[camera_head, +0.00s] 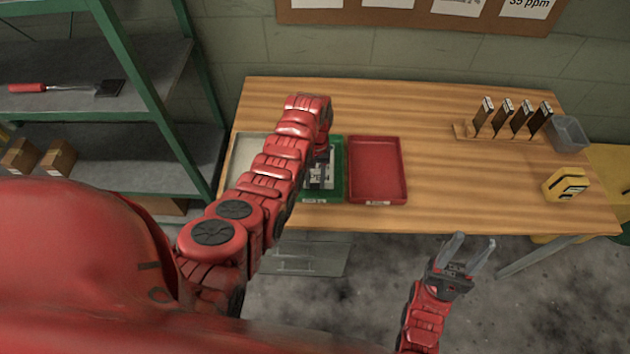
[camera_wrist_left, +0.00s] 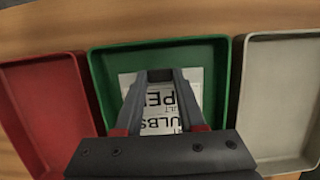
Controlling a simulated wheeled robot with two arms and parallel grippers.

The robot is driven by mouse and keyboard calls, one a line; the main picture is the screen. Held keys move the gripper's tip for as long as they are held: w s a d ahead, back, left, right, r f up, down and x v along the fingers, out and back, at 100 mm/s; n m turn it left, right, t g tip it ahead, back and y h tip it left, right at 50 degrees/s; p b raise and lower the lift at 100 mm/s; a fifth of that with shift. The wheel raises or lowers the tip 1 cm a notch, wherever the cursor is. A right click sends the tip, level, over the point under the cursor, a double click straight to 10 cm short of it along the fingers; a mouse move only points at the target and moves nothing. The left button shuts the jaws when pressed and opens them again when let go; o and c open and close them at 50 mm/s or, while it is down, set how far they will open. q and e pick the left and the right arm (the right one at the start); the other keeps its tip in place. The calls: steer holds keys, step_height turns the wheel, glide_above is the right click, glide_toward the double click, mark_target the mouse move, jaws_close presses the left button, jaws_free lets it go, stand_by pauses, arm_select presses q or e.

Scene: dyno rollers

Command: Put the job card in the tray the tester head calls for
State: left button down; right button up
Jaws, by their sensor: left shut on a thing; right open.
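The job card (camera_wrist_left: 188,98) is white with bold black print, partly hidden by my fingers. My left gripper (camera_wrist_left: 160,78) is shut on it, over the green tray (camera_wrist_left: 222,48). I cannot tell whether the card touches the tray floor. In the head view my left gripper (camera_head: 322,172) hangs over the green tray (camera_head: 337,190), which stands between the red tray (camera_head: 377,170) and the pale grey tray (camera_head: 243,150). A yellow device (camera_head: 567,185) with a dark display, perhaps the tester head, sits at the table's right; its reading is too small. My right gripper (camera_head: 467,250) is open and empty in front of the table.
A wooden rack (camera_head: 487,132) with several dark upright pieces stands at the back right, beside a clear grey bin (camera_head: 568,134). Green-framed shelves (camera_head: 160,110) stand left of the table. The wooden table (camera_head: 435,160) is clear between the red tray and the yellow device.

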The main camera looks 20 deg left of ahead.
arm_select(q)
steer(key=shift+f, duration=0.65)
steer(key=shift+f, duration=0.1)
steer(key=c, duration=0.5)
jaws_free()
